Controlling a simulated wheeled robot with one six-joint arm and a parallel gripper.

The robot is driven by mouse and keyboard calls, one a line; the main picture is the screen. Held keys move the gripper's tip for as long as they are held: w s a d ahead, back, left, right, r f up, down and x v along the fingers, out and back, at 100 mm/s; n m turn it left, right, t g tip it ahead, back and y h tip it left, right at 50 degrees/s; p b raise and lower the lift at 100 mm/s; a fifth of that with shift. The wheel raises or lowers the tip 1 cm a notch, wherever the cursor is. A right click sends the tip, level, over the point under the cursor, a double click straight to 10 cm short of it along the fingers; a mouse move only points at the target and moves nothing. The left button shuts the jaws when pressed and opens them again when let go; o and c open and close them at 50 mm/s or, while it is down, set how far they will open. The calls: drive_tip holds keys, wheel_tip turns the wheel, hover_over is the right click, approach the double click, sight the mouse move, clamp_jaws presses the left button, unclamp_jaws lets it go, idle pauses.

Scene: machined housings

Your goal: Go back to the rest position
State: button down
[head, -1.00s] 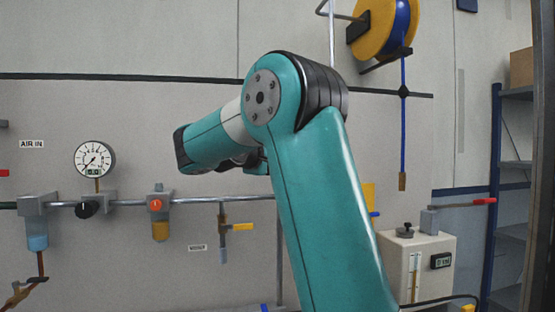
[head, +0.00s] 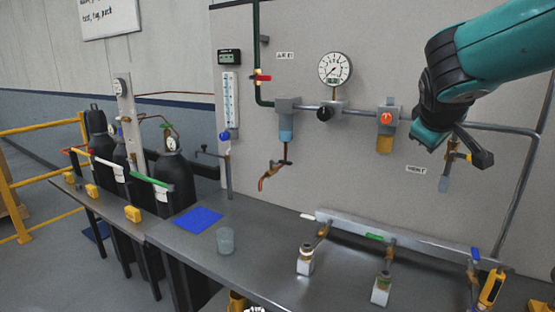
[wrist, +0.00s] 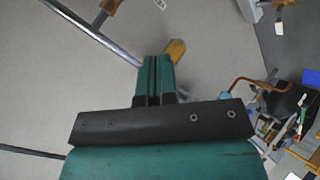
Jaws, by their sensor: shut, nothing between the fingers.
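My gripper (wrist: 155,62) shows in the wrist view, its two teal fingers together with nothing between them. A dark bar crosses the picture behind the fingers. In the head view my arm comes in from the upper right and bends downward in front of the wall panel (head: 300,170).
A pipe with a round gauge (head: 335,69) and regulators runs along the panel. Dark cylinders (head: 174,180) and a yellow railing (head: 40,130) stand left.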

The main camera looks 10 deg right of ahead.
drive_tip(key=s+a+f+n+y, duration=0.1)
drive_tip(key=s+a+f+y, duration=0.15)
drive_tip(key=a, duration=0.35)
drive_tip(key=s+a+f+y, duration=0.1)
drive_tip(key=a+f+y, duration=0.2)
drive_tip(key=a, duration=0.4)
drive_tip(key=s+a+f+n+g+y, duration=0.1)
drive_tip(key=s+a+f+g+y, duration=0.1)
drive_tip(key=s+a, duration=0.6)
drive_tip(key=s+a+f+n+g+y, duration=0.2)
drive_tip(key=s+a+f+g+y, duration=0.1)
drive_tip(key=s+a, duration=0.6)
drive_tip(key=s+g+y, duration=0.1)
drive_tip(key=s+g, duration=0.1)
drive_tip(key=s, duration=0.1)
drive_tip(key=shift+s+f, duration=0.15)
drive_tip(key=shift+f, duration=0.15)
drive_tip(key=shift+d, duration=0.15)
